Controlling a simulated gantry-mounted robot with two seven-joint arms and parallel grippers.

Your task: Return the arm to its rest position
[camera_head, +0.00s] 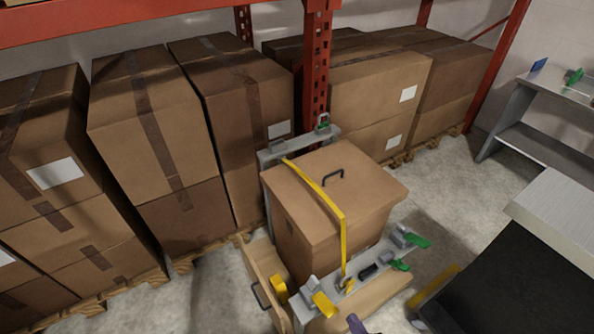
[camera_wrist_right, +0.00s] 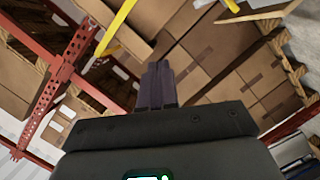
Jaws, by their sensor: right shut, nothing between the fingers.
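My right gripper (camera_head: 356,324) shows only as a small purple fingertip at the bottom edge of the head view, just below the front rail of the strapped box. In the right wrist view, my right gripper (camera_wrist_right: 156,84) has its two dark purple fingers pressed together, with nothing between them. The rest of the right arm is out of the head view. My left gripper is in neither view.
A brown box (camera_head: 300,240) with a black handle and yellow strap (camera_head: 328,203) stands in a grey clamp frame (camera_head: 385,262). Stacked cartons (camera_head: 150,120) and orange rack posts (camera_head: 316,70) are behind. A black-topped table (camera_head: 520,270) is at right. Floor (camera_head: 450,190) between is clear.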

